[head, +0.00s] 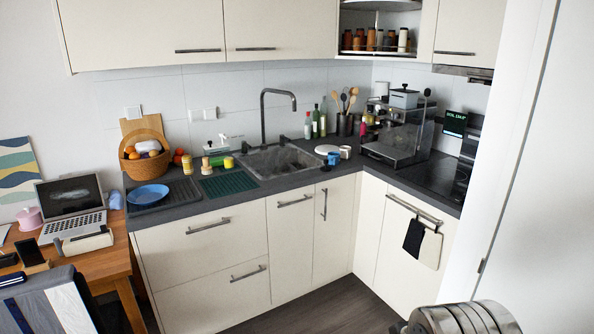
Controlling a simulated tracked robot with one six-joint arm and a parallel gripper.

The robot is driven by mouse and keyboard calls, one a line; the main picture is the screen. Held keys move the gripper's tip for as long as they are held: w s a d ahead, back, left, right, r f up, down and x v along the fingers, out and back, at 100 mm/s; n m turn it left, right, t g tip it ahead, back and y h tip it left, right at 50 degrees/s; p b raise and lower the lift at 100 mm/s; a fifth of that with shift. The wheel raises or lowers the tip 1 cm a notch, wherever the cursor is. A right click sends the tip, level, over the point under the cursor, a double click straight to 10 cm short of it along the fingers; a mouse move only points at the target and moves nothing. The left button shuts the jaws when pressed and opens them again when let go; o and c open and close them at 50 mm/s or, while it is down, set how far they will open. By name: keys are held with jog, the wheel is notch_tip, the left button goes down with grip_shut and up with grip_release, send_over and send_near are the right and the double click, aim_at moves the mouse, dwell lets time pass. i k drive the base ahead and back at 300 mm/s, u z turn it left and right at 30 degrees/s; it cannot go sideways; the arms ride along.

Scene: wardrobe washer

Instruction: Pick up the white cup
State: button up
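A small white cup (345,152) stands on the dark worktop to the right of the sink, near the front edge. A blue cup (333,158) stands close beside it on the left; I cannot tell whether they touch. A grey ribbed metal part at the bottom right edge looks like part of my arm. My gripper's fingers do not show.
A round white plate (326,149) lies just behind the cups. The sink (278,160) is to the left, a coffee machine (397,133) to the right. A desk with a laptop (70,204) and a chair (48,303) stand at left. The floor (335,305) before the cabinets looks clear.

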aim_at(344, 151)
jog(key=i, duration=3.2)
jog(key=u, duration=0.75)
